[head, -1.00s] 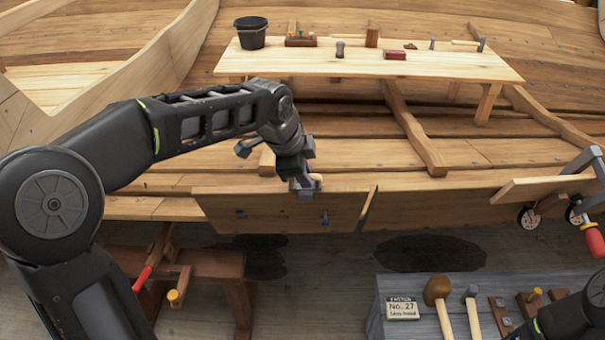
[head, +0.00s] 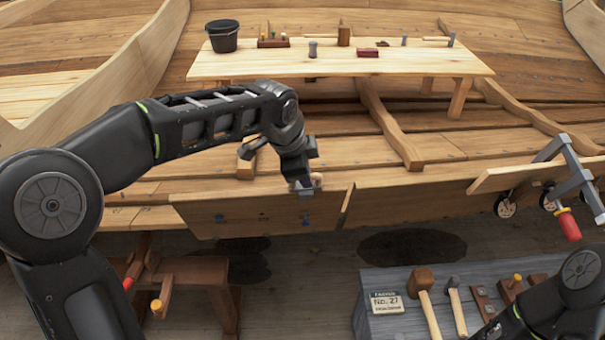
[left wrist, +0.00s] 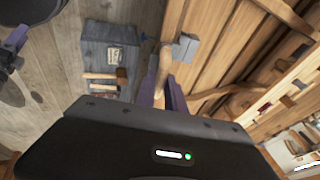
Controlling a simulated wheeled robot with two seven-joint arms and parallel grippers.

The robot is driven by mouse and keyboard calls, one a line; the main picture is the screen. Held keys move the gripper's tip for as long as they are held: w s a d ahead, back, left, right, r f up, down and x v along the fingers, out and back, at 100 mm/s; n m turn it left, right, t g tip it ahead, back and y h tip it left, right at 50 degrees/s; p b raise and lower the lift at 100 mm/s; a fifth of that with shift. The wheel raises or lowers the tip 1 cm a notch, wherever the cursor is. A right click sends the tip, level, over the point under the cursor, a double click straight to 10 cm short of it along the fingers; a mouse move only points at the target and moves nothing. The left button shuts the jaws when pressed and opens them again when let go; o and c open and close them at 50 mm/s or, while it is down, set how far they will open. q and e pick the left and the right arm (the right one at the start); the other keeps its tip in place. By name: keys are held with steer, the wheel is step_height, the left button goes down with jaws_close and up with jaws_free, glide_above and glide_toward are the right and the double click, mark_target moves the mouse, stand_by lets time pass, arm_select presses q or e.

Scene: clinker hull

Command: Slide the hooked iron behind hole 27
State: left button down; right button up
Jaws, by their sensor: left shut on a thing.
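My left gripper (head: 303,187) is at the upper edge of the lowest hull plank (head: 260,214), above its right blue fitting (head: 305,221). It is shut on a tool with a pale wooden handle and a grey metal block at its end, which looks like the hooked iron (left wrist: 185,47). In the head view the gripper mostly hides the tool. Small dark marks show on the plank's face between two blue fittings; I cannot read which is hole 27. A card (head: 387,303) on the grey bench reads No. 27. My right arm shows at lower right, its gripper out of frame.
The grey bench (head: 372,278) holds a mallet (head: 421,283) and a hammer (head: 453,290). A plank table (head: 340,67) with a black bucket (head: 222,36) stands inside the hull. A clamp with a red handle (head: 568,224) is at right. A brown trestle (head: 200,275) stands at lower left.

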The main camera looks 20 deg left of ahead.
arm_select(q)
steer(key=shift+d+r, duration=0.1)
stand_by(0.4)
steer(key=c, duration=1.5)
jaws_free()
steer(key=shift+o, duration=0.9)
step_height(320, 180, up, 8)
steer(key=p, duration=0.6)
